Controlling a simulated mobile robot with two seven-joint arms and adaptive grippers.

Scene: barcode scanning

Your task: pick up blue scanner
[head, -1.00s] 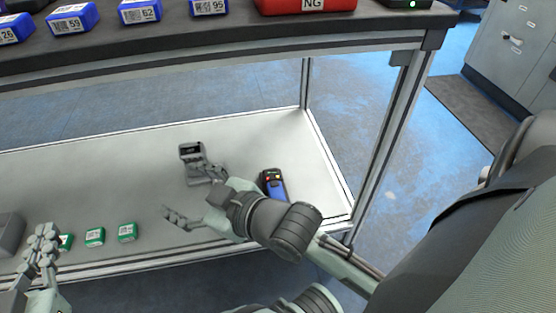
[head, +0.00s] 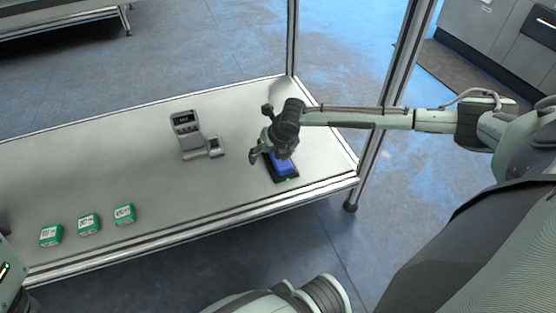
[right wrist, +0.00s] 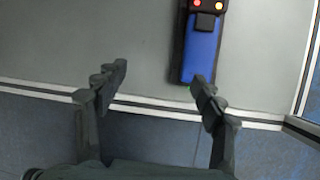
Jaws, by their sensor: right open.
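The blue scanner (head: 284,166) lies on the light grey lower shelf (head: 226,182), near its right end. It is blue with a black frame, and its upper part is hidden by my right gripper in the head view. My right gripper (head: 262,152) is above the scanner, pointing down, open and empty. In the right wrist view the scanner (right wrist: 202,52) lies ahead of the fingertips, closer to the right finger. Red and yellow buttons show at its far end. My right gripper's two fingers (right wrist: 158,82) are spread apart there. My left gripper is not visible in the head view.
A grey device with a display (head: 187,132) stands on the shelf left of the scanner. Several green boxes (head: 88,224) sit along the shelf's front left. A metal post (head: 389,90) rises at the shelf's right corner. The shelf's middle is clear.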

